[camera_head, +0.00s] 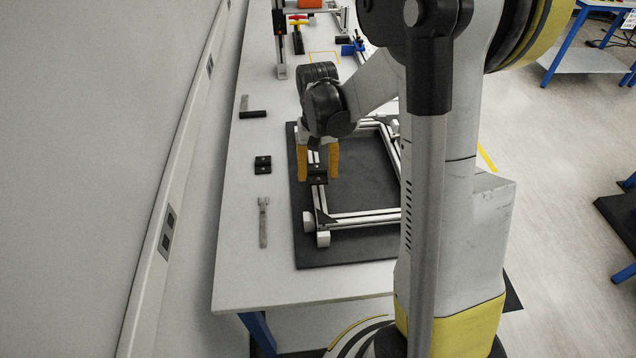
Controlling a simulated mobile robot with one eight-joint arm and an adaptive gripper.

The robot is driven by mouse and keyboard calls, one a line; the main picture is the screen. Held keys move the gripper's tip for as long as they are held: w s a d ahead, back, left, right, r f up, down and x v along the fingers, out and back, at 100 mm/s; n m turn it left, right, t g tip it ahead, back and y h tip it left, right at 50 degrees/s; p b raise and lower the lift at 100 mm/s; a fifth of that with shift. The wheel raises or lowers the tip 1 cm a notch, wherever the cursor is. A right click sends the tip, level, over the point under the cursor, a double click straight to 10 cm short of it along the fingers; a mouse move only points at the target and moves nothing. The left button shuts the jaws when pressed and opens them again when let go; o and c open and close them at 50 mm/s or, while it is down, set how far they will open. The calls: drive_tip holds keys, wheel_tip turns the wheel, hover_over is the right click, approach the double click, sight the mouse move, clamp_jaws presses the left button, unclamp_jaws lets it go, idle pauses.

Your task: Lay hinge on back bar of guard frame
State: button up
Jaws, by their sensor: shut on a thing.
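The guard frame (368,217) is a rectangle of pale metal bars lying on a dark mat on the white table. My gripper (319,168) has orange fingers and is shut on a small black hinge (318,180). The gripper and hinge are over the frame's left bar, the one nearest the wall. I cannot tell whether the hinge touches the bar. A second black hinge (262,165) lies on the table to the left of the mat. My arm hides part of the frame's right side.
A wrench (263,222) and a black-handled tool (252,114) lie on the table left of the dark mat (345,253). A metal upright (281,45) and red and blue items stand at the back. The wall runs along the left; the table's near left corner is clear.

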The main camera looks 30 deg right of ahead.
sight(318, 175)
drive_tip(key=shift+f+b, duration=0.5)
drive_tip(key=shift+f, duration=1.25)
drive_tip(key=shift+f, duration=0.2)
drive_tip(key=o, duration=1.3)
drive_tip(key=shift+c, duration=0.2)
